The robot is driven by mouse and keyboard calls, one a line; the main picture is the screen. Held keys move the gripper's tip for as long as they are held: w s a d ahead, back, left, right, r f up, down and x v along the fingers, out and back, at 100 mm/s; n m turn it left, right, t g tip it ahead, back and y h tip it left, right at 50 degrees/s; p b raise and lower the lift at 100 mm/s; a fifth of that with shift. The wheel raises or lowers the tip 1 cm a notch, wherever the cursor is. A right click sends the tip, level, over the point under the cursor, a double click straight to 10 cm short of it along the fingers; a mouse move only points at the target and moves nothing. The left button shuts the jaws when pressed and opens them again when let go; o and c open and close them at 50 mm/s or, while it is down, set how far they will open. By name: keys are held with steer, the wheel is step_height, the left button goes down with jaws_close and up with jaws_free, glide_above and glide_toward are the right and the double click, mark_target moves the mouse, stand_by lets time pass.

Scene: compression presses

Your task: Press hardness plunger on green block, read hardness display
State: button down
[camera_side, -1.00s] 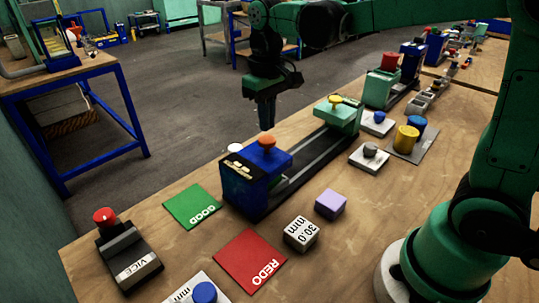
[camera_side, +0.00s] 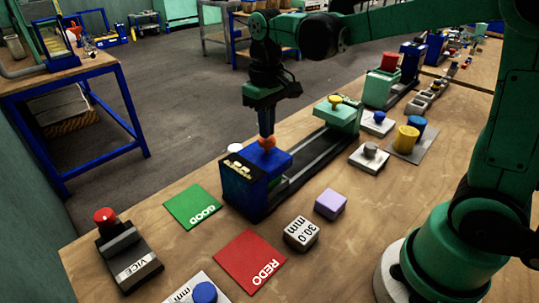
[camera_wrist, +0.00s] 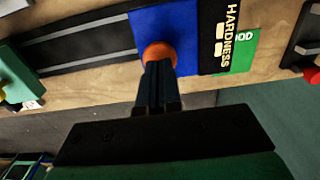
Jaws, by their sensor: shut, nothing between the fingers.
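A blue hardness unit (camera_side: 245,190) stands on the bench at the near end of a dark rail. Its orange plunger knob (camera_side: 266,143) is on top, and it also shows in the wrist view (camera_wrist: 160,50). My gripper (camera_side: 267,135) is shut and empty, pointing down, with its fingertips at the knob and seemingly touching it. The fingers partly cover the knob in the wrist view (camera_wrist: 156,66). A black HARDNESS panel (camera_wrist: 216,35) has pale marks that I cannot read. A light green block (camera_side: 340,116) with a yellow knob is at the rail's far end.
A green GOOD mat (camera_side: 193,207), a red REDO mat (camera_side: 250,261), a 30.0 mm block (camera_side: 301,233) and a purple block (camera_side: 330,204) lie around the unit. A vice (camera_side: 128,257) with a red knob is at front left. More presses line the bench behind.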

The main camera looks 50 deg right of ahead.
steer(key=shift+f, duration=0.75)
stand_by(1.0)
steer(key=shift+r, duration=3.5)
steer(key=s+f+t, duration=0.5)
steer(key=s+t, duration=0.2)
steer(key=shift+s+a+f, duration=0.15)
steer(key=shift+a+f, duration=0.05)
steer(key=shift+a, duration=0.05)
